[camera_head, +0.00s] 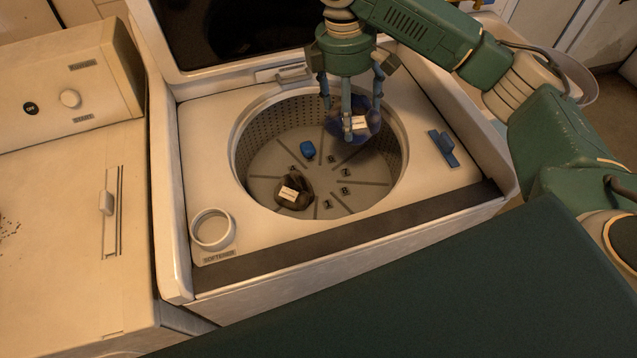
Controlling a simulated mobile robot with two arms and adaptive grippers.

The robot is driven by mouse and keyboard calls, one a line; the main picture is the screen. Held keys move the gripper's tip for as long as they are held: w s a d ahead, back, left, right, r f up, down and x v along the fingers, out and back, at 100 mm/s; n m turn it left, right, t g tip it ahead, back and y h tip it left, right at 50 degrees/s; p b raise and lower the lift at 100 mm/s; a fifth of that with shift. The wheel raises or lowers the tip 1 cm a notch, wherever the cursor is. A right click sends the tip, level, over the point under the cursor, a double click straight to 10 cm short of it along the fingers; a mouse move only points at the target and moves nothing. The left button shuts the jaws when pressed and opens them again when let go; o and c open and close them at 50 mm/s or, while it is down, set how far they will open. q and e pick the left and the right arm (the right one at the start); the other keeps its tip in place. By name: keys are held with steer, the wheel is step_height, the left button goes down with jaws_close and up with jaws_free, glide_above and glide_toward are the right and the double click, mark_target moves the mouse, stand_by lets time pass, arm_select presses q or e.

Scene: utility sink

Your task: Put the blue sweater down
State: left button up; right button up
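The blue sweater (370,123) is a dark blue rounded bundle with a white label, at the right of the washer drum (262,132) in the head view. My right gripper (349,128) comes down from above with its fingers at the sweater, and it appears shut on it. The sweater seems held inside the drum opening, in front of the right back wall. The fingers cover part of it, and its contact with the drum cannot be seen. My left gripper is not in view.
A dark brown bundle (293,193) with a white label and a small blue block (307,150) lie on the drum floor. The washer lid (225,35) stands open behind. A blue latch (443,147) and a round softener cup (212,229) are on the washer top.

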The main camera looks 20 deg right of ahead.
steer(key=shift+w+d+f+n, duration=0.15)
steer(key=shift+d+f+n, duration=0.15)
steer(key=shift+f, duration=0.3)
steer(key=shift+w+d+f+n, duration=0.1)
steer(key=shift+d+f+n, duration=0.15)
steer(key=shift+f, duration=0.3)
glide_toward(347, 176)
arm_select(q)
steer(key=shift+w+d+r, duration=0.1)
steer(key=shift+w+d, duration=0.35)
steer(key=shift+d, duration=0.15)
arm_select(e)
steer(key=shift+s+d+f, duration=0.1)
steer(key=shift+f, duration=1.2)
steer(key=shift+d+f, duration=0.1)
steer(key=shift+f, duration=1.2)
steer(key=shift+f, duration=0.1)
steer(key=o, duration=1.3)
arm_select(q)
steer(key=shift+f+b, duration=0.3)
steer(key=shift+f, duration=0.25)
arm_select(e)
step_height(347, 176, up, 12)
steer(key=a, duration=0.1)
steer(key=shift+w+a, duration=0.2)
steer(key=shift+w, duration=0.05)
